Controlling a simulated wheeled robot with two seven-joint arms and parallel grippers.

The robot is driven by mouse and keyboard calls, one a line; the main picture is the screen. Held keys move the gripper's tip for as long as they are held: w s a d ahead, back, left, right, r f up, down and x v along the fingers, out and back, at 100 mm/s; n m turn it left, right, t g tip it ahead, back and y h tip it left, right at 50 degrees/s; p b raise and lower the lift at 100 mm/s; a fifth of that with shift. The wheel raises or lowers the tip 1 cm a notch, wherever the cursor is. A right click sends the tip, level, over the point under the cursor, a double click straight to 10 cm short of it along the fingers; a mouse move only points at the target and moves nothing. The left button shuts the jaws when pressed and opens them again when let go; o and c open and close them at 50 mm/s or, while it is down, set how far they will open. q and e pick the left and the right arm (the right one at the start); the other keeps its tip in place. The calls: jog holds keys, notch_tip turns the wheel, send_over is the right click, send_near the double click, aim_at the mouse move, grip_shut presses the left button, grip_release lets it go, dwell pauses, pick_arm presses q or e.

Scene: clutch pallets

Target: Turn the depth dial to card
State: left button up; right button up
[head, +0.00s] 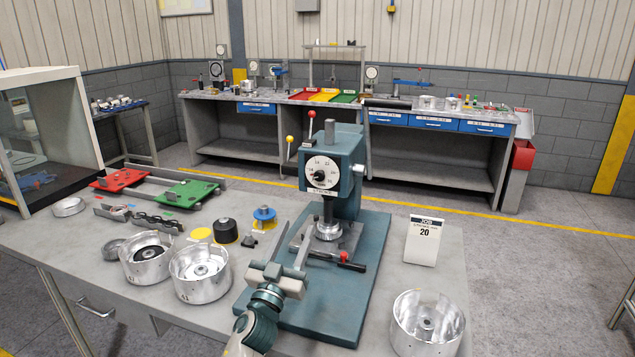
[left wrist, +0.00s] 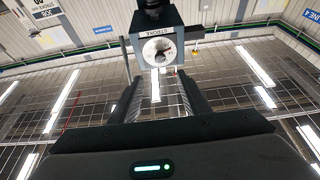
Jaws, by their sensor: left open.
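The depth dial (head: 322,173) is a white round face with a dark centre knob, on the front of a teal press (head: 345,150). The dial also shows in the left wrist view (left wrist: 158,51), under a plate reading STROKE. The exact pointer setting is too small to read. A white job card (head: 424,240) showing 20 stands right of the press. My left gripper (head: 293,238) is open and empty, below and in front of the dial, apart from it. In the left wrist view its two fingers (left wrist: 157,88) point up toward the dial. My right gripper is not in view.
Silver round housings (head: 200,272) stand left of the press, and another (head: 427,318) at front right. A red-handled lever (head: 345,264) sticks out at the press base. Red (head: 119,180) and green (head: 188,193) pallets lie at back left.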

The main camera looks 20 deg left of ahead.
aim_at(318, 179)
pick_arm(q)
jog(key=p+x, duration=0.2)
jog(key=x, duration=1.4)
jog(key=shift+w+r, duration=0.35)
jog(key=shift+w, duration=0.3)
jog(key=c, duration=1)
